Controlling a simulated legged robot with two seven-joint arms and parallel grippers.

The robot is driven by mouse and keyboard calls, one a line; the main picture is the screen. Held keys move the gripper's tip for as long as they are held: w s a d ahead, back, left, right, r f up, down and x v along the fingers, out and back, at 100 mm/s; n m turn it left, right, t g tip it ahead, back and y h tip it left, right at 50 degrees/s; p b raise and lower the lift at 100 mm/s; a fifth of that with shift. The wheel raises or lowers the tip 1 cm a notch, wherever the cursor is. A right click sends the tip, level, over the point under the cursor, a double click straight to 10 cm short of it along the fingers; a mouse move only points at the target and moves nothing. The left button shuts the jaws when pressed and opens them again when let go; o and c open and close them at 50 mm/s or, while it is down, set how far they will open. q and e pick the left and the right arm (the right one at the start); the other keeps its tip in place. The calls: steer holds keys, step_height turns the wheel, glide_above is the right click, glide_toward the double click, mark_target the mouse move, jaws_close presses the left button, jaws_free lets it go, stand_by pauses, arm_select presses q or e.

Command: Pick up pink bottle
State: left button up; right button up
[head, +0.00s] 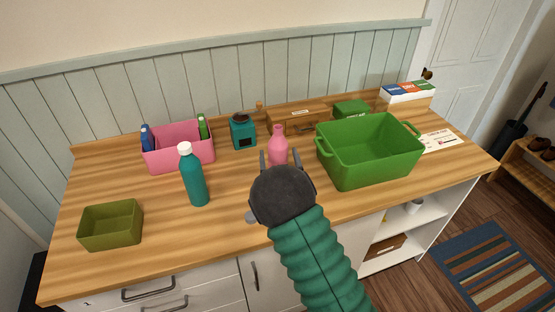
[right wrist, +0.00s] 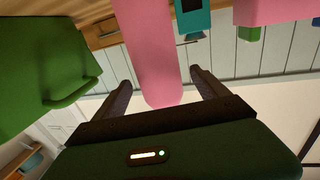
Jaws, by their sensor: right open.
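The pink bottle (head: 278,144) stands upright on the wooden counter in the head view, left of the large green bin. Its lower part is hidden behind my right gripper. My right gripper (head: 275,158) is open, with its fingers pointing at the bottle. In the right wrist view the pink bottle (right wrist: 152,50) reaches down between the two fingers of my right gripper (right wrist: 160,85), with a gap visible on both sides. My left gripper is not in view.
A green bin (head: 370,165) stands close on the right. A teal bottle (head: 194,178), a pink bin (head: 178,160) and an olive box (head: 110,226) stand to the left. A teal jar (head: 243,132) and a wooden drawer box (head: 290,121) are behind. The front middle counter is clear.

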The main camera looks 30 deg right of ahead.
steer(key=x, duration=0.3)
steer(key=p+x, duration=0.1)
steer(key=x, duration=0.1)
steer(key=shift+w+f, duration=0.25)
steer(key=shift+f, duration=0.1)
steer(key=shift+c, duration=1)
steer(key=shift+d, duration=0.15)
steer(key=c, duration=1.4)
